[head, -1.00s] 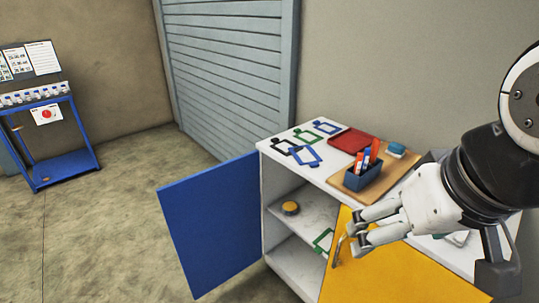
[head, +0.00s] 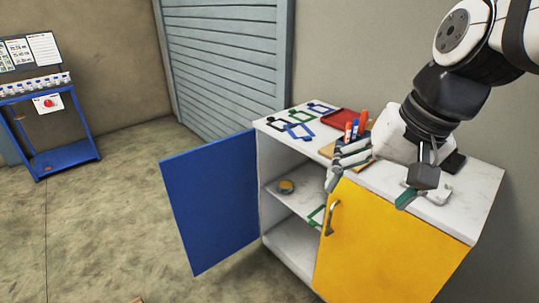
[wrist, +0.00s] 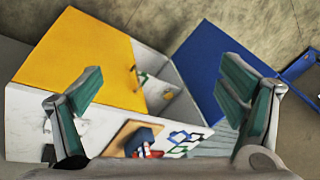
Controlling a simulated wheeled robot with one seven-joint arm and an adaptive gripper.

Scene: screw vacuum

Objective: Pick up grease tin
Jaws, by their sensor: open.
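The grease tin (head: 286,187), a small round tin with a yellow-orange lid, sits on the shelf inside the cabinet (head: 480,200). It shows small in the wrist view (wrist: 168,95), between my fingers in the picture but well beyond them. My gripper (head: 364,197) is open and empty. In the head view it appears over the cabinet top's front edge, right of the tin and apart from it. Its spread fingers with green pads show in the wrist view (wrist: 160,88).
The blue door (head: 210,200) stands swung open at left; the yellow door (head: 385,240) is shut, with a handle (head: 330,218). On top are a red tray (head: 340,119), a pen holder and coloured frames. A green frame (head: 316,215) lies low inside.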

